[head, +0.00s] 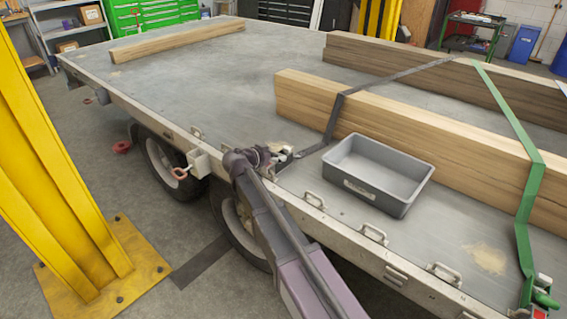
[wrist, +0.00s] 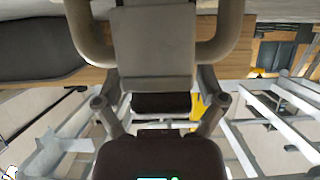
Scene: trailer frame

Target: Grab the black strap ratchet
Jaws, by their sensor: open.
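The black strap (head: 333,117) runs over the timber beams and down across the deck to the trailer's near edge. Its ratchet cannot be made out clearly; it is probably at the strap's edge end, partly hidden by my arm. My gripper (head: 276,157) is at the edge beside the strap's lower end. In the wrist view my open gripper (wrist: 158,28) shows its two curved fingers left and right. A grey-brown block lies between them in the picture; I cannot tell whether it is the ratchet or whether it touches the fingers.
A grey bin (head: 378,172) sits on the deck just right of my gripper. Timber beams (head: 400,125) lie behind it. A green strap (head: 530,190) crosses them at the right. A yellow post (head: 60,170) stands at the left. The deck's left middle is clear.

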